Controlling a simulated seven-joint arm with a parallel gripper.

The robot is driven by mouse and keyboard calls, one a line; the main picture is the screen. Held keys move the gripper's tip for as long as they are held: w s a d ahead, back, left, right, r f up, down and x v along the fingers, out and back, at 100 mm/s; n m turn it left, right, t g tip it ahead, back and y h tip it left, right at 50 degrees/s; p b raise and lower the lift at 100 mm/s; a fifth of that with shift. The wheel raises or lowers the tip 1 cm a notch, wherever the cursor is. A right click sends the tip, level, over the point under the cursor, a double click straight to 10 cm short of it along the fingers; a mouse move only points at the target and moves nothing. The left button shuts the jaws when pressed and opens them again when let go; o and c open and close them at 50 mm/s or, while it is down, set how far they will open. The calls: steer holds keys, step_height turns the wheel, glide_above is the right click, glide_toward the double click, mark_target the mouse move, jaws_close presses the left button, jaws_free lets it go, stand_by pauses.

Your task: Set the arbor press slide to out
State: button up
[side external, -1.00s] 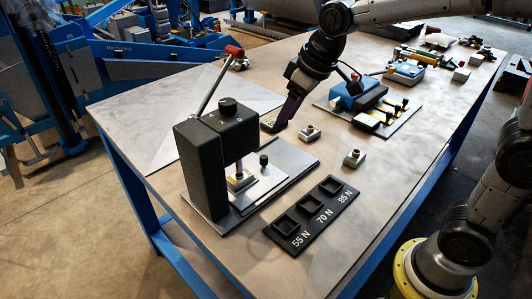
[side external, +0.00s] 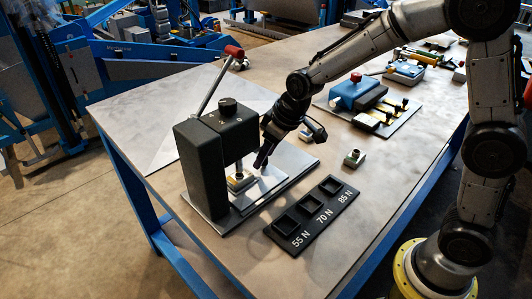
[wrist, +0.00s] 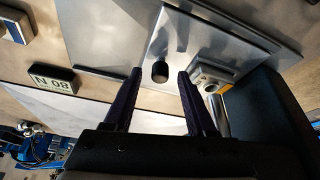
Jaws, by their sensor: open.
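The arbor press (side external: 200,165) is a dark upright frame on a metal base, with a red-tipped lever. Its slide is a bright metal plate (wrist: 205,40) with a short dark knob (wrist: 160,72). A small block with a round top (wrist: 213,75) sits on the slide, beneath the press head in the side view. My gripper (side external: 262,160) is open and low over the slide, pointing down. In the wrist view the knob shows between the two fingers, with gaps on both sides; I cannot tell how deep the fingers reach. In the side view my fingers hide the knob.
A black tray (side external: 325,212) marked 55 N, 70 N and 85 N has empty pockets in front of the press. A blue-topped fixture (side external: 352,90) is farther back.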

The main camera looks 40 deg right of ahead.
jaws_close()
stand_by(1.4)
